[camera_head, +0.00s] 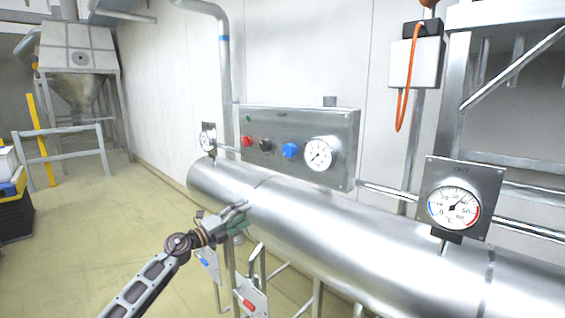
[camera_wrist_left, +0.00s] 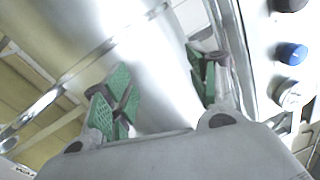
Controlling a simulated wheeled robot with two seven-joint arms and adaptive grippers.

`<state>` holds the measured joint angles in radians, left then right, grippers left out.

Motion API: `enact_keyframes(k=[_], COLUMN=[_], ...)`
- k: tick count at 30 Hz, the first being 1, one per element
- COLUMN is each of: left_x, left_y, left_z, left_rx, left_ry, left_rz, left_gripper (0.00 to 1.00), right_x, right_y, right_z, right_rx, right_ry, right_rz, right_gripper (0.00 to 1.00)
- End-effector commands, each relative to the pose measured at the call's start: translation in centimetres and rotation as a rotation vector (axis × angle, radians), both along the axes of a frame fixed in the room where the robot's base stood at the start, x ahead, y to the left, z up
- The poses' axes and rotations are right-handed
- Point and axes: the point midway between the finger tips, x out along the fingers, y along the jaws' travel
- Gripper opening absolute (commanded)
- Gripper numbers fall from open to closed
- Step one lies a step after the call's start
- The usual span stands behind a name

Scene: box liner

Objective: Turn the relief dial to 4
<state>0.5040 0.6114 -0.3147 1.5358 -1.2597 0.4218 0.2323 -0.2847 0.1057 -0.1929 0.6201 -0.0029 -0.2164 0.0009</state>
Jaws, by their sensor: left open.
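A steel control panel (camera_head: 285,125) on the wall carries a red knob (camera_head: 247,141), a black knob (camera_head: 265,145), a blue knob (camera_head: 290,150) and a white round gauge (camera_head: 319,154). Labels are too small to read, so I cannot tell which one is the relief dial or its setting. My left gripper (camera_head: 240,211) is open and empty, below the panel and in front of the large pipe, apart from the knobs. In the left wrist view the green-padded fingers of the gripper (camera_wrist_left: 163,85) are spread. The blue knob (camera_wrist_left: 292,53) shows at the right there. My right gripper is out of view.
A large shiny pipe (camera_head: 330,228) runs across below the panel. A thermometer gauge (camera_head: 454,207) stands at the right, a small gauge (camera_head: 208,138) at the left. Tags with a blue and a red handle (camera_head: 249,299) hang below the pipe.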

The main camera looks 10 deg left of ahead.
Motion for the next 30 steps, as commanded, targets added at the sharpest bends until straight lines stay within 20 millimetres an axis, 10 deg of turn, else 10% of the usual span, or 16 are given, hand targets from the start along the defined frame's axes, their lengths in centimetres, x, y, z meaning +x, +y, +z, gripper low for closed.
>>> enact_keyframes(k=[15, 30], left_x=[-8.9, -13.3], left_y=[-5.4, -6.0], left_z=[18.6, 23.3], left_rx=[0.683, 0.952], left_ry=[-0.476, -0.622], left_rz=[-0.064, 0.014], left_gripper=[0.59, 0.59], right_x=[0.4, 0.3], right_y=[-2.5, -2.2], right_z=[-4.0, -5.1], right_rx=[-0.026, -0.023], right_ry=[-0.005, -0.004], right_rz=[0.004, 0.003], right_gripper=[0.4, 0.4])
